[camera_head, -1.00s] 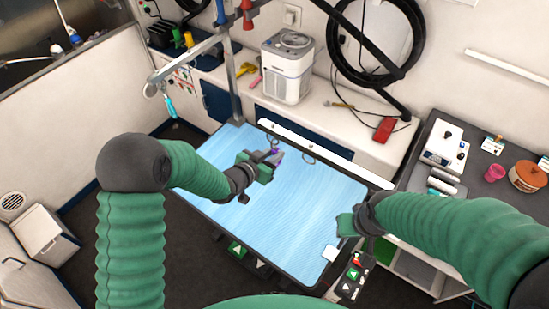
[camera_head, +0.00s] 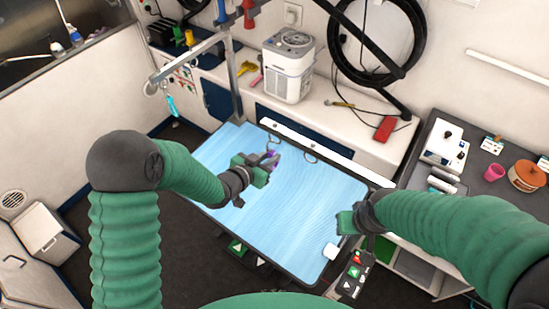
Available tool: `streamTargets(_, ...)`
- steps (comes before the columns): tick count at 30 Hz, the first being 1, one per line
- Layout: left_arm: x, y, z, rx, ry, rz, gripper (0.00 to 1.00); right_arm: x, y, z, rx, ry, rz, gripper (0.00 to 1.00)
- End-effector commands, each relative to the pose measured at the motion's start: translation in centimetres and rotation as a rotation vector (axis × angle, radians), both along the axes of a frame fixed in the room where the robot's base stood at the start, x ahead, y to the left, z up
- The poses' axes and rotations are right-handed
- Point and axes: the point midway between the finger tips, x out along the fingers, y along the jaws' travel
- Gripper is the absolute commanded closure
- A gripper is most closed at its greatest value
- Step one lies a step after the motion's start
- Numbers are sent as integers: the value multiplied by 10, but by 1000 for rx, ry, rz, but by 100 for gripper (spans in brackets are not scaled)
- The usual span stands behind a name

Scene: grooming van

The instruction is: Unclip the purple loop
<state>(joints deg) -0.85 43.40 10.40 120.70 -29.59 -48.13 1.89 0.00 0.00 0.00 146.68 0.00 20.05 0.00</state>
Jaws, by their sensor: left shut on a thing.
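The purple loop (camera_head: 274,158) is a small patch of purple at the tip of my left gripper (camera_head: 262,165), above the blue grooming table (camera_head: 300,205) near its far edge. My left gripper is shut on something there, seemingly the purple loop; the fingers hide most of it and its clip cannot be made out. My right gripper (camera_head: 350,220) is at the table's right edge, apart from the loop. Its fingertips show too poorly to tell whether they are open or shut.
A metal grooming arm (camera_head: 190,55) on a post rises at the table's far left, with a cyan loop (camera_head: 170,106) hanging from it. A white rail (camera_head: 320,152) runs along the far edge. A white appliance (camera_head: 288,68) stands on the counter behind. The table's middle is clear.

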Motion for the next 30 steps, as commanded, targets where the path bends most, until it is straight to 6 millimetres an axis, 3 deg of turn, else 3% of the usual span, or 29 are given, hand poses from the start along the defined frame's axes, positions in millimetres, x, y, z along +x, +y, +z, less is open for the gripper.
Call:
streamTargets(12, -15, 11, 1, 0, -1, 0, 100, 0, 0, 0, 0, 0, 0, 64)
streamTargets(24, -19, 14, 1, 0, -1, 0, 100, 0, 0, 1, 0, 0, 0, 64)
streamTargets(30, -32, 24, 6, 0, 0, 1, 100, 0, 0, 5, 0, 0, 0, 64)
